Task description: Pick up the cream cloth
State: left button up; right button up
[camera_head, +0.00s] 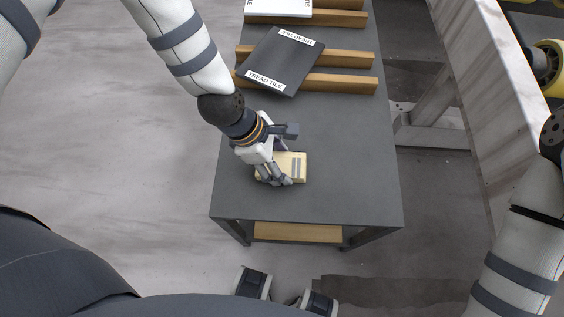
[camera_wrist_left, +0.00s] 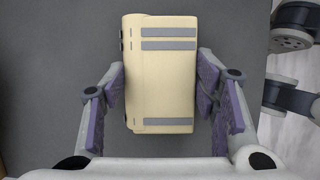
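The cream cloth (camera_head: 294,167) is a folded pale-yellow block with grey stripes. It lies on the dark grey table, and in the left wrist view (camera_wrist_left: 161,85) it fills the middle of the picture. My left gripper (camera_head: 276,174) is down over the cloth and hides part of it in the head view. In the left wrist view its two purple-padded fingers stand apart, one on each side of the cloth and very close to its edges. Firm contact is not clear. My right arm shows at the right edge of the head view, its gripper out of frame.
The dark grey table (camera_head: 345,185) is clear around the cloth. Farther back, a black tread tile (camera_head: 281,61) rests on wooden battens (camera_head: 340,84), with a white sheet (camera_head: 278,8) behind it. A pale stone slab (camera_head: 490,80) stands to the right.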

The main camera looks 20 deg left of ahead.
aim_at(287, 163)
pick_arm(q)
jog(key=c, duration=0.4)
jog(key=shift+o, duration=0.2)
jog(key=shift+r, duration=0.2)
notch_tip(287, 163, up, 3)
jog(key=shift+w+f+p, duration=0.1)
jog(key=shift+w+p, duration=0.05)
jog(key=shift+p, duration=0.2)
jog(key=s+d+r+p, duration=0.4)
jog(key=s+r, duration=0.5)
jog(key=s, duration=0.4)
jog(key=shift+s+r, duration=0.35)
jog(key=shift+r, duration=0.05)
pick_arm(e)
jog(key=w+r+t, duration=0.2)
jog(key=w+r, duration=0.3)
jog(key=shift+w+r, duration=0.15)
jog(key=shift+r, duration=0.15)
